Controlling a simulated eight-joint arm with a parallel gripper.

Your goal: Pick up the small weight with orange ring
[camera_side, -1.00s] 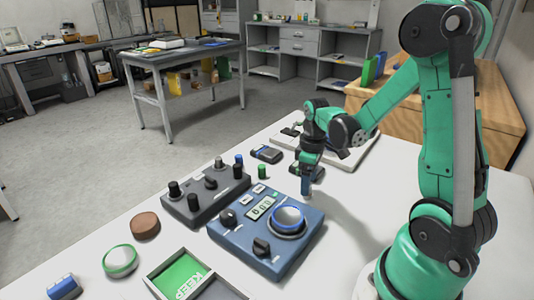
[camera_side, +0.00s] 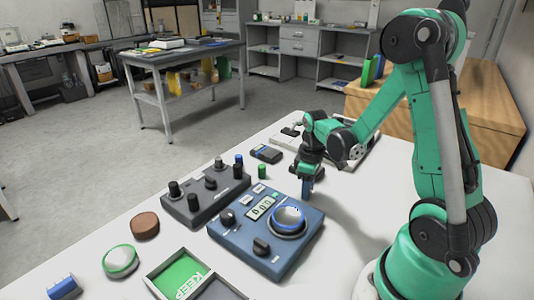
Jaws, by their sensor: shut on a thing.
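My gripper (camera_side: 307,188) points down just behind the right rear corner of the blue scale (camera_side: 233,237). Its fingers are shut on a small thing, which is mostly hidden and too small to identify. No orange ring shows anywhere. The scale has a round blue-rimmed pan (camera_side: 288,218) and a lit display (camera_side: 262,208); its digits are too small to read surely. A small green cylinder (camera_side: 262,171) and a dark one with a blue top (camera_side: 239,160) stand left of the gripper.
A dark control box (camera_side: 205,205) with knobs stands left of the scale. A dark device (camera_side: 266,153) lies behind. Table right of the scale is clear.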

